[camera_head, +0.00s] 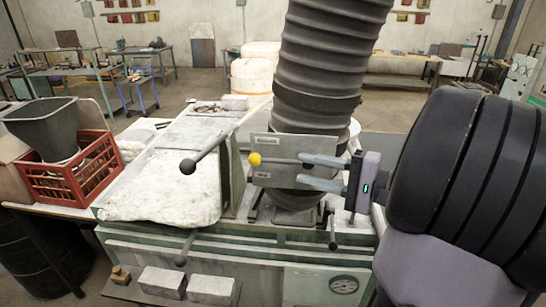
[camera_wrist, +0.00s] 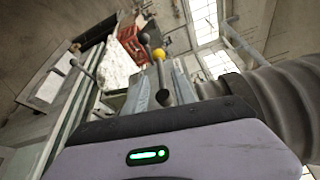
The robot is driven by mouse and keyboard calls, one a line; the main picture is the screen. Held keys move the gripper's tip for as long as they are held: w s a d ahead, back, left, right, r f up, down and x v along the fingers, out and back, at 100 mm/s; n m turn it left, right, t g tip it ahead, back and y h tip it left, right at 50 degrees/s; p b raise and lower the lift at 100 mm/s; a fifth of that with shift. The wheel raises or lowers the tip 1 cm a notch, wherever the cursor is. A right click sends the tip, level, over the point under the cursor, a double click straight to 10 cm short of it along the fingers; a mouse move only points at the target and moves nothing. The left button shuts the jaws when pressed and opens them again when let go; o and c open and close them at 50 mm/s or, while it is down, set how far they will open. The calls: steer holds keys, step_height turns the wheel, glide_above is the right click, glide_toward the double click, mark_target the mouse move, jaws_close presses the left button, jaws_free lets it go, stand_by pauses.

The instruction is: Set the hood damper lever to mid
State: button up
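The damper lever is a thin rod with a yellow ball knob (camera_head: 255,159). It lies about level across a grey metal plate (camera_head: 283,148) in front of the duct, knob to the left. The plate carries small labels, too small to read surely. My gripper (camera_head: 299,168) comes from the right, its two grey fingers spread apart and pointing left, tips near the rod's right part, clear of the knob. In the wrist view, the yellow knob (camera_wrist: 158,54) shows just beyond and between the open fingers (camera_wrist: 162,72). Whether a finger touches the rod cannot be told.
A ribbed dark duct (camera_head: 325,60) rises behind the plate. A dark ball-ended lever (camera_head: 205,150) sticks out left of it. A red crate (camera_head: 75,170) with a grey hopper stands at left. Bricks (camera_head: 212,288) lie on the front ledge; a gauge (camera_head: 343,284) is at lower right.

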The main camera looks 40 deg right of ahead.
mark_target(277, 162)
steer(key=p+x, duration=0.1)
steer(key=x, duration=0.6)
steer(key=shift+w+a+f, duration=0.1)
steer(key=shift+w+a, duration=0.05)
steer(key=shift+w, duration=0.25)
steer(key=shift+c, duration=0.4)
jaws_close()
stand_by(0.5)
